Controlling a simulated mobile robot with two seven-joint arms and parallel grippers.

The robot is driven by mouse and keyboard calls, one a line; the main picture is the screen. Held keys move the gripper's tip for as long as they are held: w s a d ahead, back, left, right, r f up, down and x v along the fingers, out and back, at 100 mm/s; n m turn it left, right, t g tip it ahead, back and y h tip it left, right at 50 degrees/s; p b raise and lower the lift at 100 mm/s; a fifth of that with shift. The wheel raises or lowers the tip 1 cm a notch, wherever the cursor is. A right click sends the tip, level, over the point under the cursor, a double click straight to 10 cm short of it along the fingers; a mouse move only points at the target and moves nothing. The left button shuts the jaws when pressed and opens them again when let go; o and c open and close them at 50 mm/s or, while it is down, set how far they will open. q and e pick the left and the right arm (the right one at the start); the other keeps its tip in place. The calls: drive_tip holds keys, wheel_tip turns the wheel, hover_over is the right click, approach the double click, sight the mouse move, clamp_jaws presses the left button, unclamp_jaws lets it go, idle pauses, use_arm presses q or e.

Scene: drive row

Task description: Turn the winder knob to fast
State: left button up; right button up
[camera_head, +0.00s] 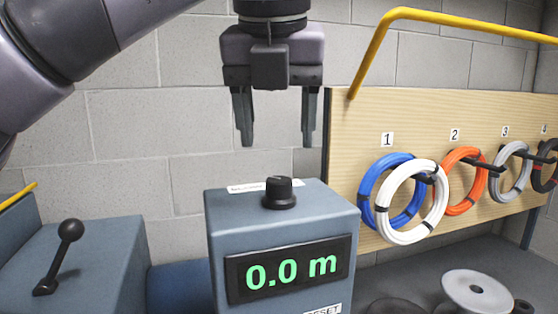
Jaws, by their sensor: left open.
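The winder knob (279,193) is a black round knob on top of a blue-grey box (225,238). The front display (290,268) of the box reads 0.0 m in green. A white label strip (247,187) lies behind the knob, partly hidden by it, and its text is too small to read. My left gripper (276,142) hangs pointing down above and slightly left of the knob, open and empty, apart from it. My right gripper is not in view.
A lever with a ball end (70,230) stands on a box at the left. A wooden board (350,150) at the right holds numbered pegs with blue, white (412,235), orange (458,205) and grey (497,190) coils. A grey spool (477,290) sits at lower right.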

sight(279, 179)
use_arm(q)
drive_tip(key=shift+x, duration=3.5)
drive_tip(key=shift+s, duration=0.1)
drive_tip(key=c, duration=1)
